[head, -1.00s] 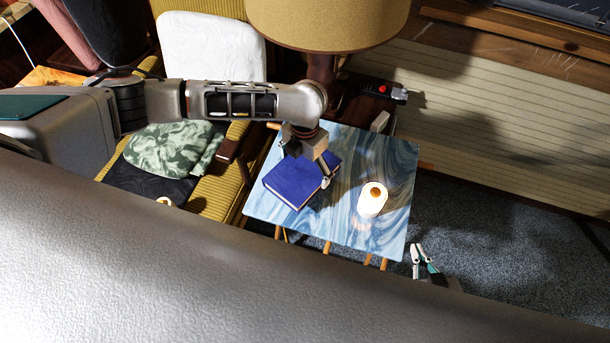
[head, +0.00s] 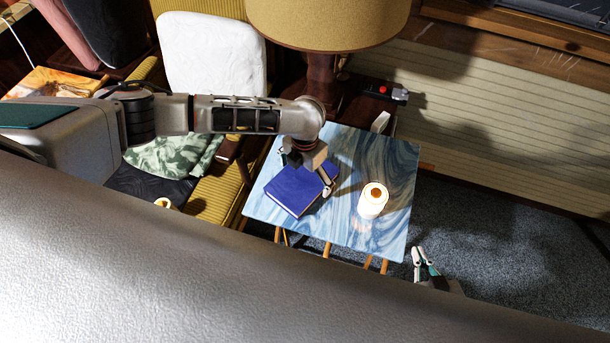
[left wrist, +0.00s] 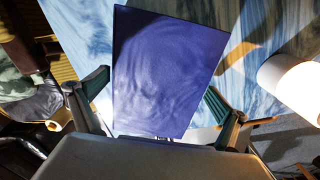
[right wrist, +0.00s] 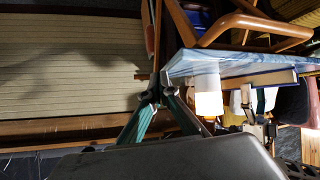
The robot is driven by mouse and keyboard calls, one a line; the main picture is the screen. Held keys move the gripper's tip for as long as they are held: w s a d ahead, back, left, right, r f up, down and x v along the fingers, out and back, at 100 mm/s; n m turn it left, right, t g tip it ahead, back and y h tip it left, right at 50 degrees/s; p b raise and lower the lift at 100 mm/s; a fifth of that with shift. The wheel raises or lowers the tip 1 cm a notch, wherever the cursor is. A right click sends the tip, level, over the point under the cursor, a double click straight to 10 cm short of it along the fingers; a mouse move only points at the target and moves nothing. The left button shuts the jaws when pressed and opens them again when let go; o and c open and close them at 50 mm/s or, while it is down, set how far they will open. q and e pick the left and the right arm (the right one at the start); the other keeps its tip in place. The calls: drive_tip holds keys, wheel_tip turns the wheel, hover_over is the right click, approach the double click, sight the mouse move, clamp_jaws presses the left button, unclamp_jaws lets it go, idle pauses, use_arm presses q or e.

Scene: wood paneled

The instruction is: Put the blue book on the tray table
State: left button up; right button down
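The blue book (head: 300,191) lies on the blue and white marbled tray table (head: 368,160), on its left part. The book's cover also fills the middle of the left wrist view (left wrist: 167,75). My left gripper (head: 306,171) is just above the book. Its fingers (left wrist: 158,97) are spread wide on either side of the book's near end, and it looks open and empty. My right gripper (head: 423,256) hangs off the table's front right corner. In the right wrist view its fingertips (right wrist: 160,94) come together with nothing between them.
A glowing white candle-like cylinder (head: 373,200) stands on the table right of the book. A lamp with a tan shade (head: 325,22) stands behind. A yellow striped seat with a green cushion (head: 165,150) is to the left. Carpet to the right is clear.

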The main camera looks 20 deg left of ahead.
sight(374, 197)
use_arm(q)
drive_tip(key=shift+r, duration=0.1)
